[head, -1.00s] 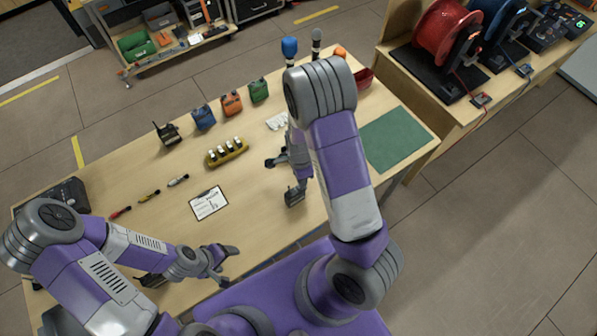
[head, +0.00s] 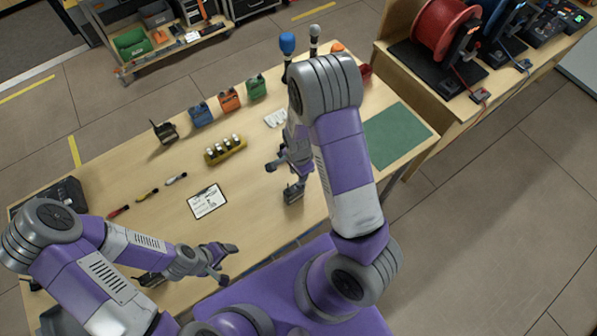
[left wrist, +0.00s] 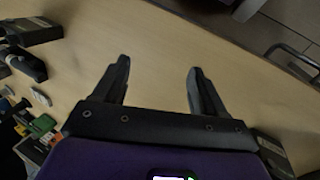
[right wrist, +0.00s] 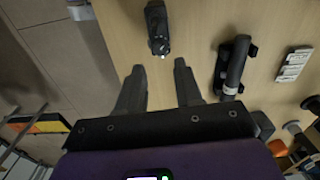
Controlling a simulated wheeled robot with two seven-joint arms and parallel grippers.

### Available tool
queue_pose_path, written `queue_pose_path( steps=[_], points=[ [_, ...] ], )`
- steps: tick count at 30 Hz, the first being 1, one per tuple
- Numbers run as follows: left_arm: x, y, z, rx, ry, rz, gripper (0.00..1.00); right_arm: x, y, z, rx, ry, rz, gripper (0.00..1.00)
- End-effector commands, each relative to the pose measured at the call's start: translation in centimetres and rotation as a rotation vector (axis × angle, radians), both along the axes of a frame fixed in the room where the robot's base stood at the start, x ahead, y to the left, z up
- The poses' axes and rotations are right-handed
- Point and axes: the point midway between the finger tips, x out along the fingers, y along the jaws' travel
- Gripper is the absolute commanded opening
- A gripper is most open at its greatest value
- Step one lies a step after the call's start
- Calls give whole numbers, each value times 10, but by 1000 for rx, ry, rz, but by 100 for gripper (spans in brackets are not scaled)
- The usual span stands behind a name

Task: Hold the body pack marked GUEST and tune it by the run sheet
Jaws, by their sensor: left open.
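A small dark pack-like device (head: 293,192) stands on the table just below my right gripper. In the right wrist view a dark device (right wrist: 157,28) lies just beyond the fingertips, touching neither. My right gripper (right wrist: 157,75) is open and empty. My left gripper (head: 228,262) is open and empty over the table's front edge; it also shows in the left wrist view (left wrist: 158,75). A dark box (head: 150,279) is partly hidden under my left forearm. A dark box (left wrist: 30,32) is in the left wrist view. No GUEST marking is legible. The run sheet (head: 207,201) lies flat mid-table, its text unreadable.
A yellow holder (head: 212,158) with several white-topped cells, blue (head: 201,115), orange (head: 229,100) and green (head: 256,88) packs stand behind. Small tools lie at left. A black cylinder (right wrist: 237,65) on a base is near my right gripper. A green mat (head: 395,138) is clear.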

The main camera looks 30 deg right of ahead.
Motion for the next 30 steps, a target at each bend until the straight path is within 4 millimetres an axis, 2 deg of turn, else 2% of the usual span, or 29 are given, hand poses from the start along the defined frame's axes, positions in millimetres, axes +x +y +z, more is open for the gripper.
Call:
queue_pose_path(
  steps=[13, 16, 19, 25, 30],
  points=[
    [0, 0, 4, 0, 0, 0, 72, 0, 0, 4, 0, 0, -47, 35],
    [-1, 0, 3, 1, 9, 3, 56, 0, 0, 4, 0, 0, -47, 35],
    [-4, -1, -5, 4, 57, 25, 56, 0, 0, 4, 0, 0, -46, 35],
    [-18, -14, -36, -9, 313, 156, 56, 0, 0, 4, 0, 0, -46, 35],
    [-27, -50, -56, -105, 587, 326, 56, 0, 0, 4, 0, 0, -46, 35]
  ],
)
